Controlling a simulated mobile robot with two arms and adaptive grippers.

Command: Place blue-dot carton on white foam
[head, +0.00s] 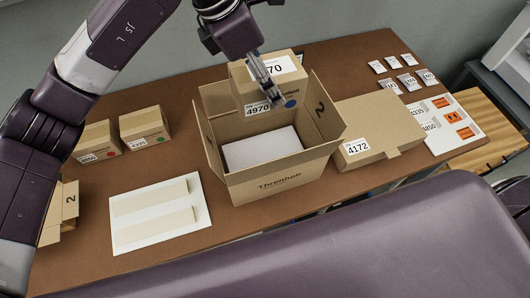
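The blue-dot carton (268,88) is a tan carton with a 4970 label and a blue dot on its front. My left gripper (264,76) reaches it from above, with a finger against its labelled front; the other finger is hidden. The carton appears held over the back part of a large open Threnholt box (285,188). The white foam (262,150) is a pale block inside that box, in front of and below the carton. Whether the carton's underside touches anything is hidden. My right gripper is not in view.
The open box's flaps stand up around its opening. A flat 4172 carton (366,138) lies to its right. A white sheet with tan strips (124,224) lies left. Two small cartons, with red (98,143) and green (144,130) dots, stand back left. Small packets and label cards lie right.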

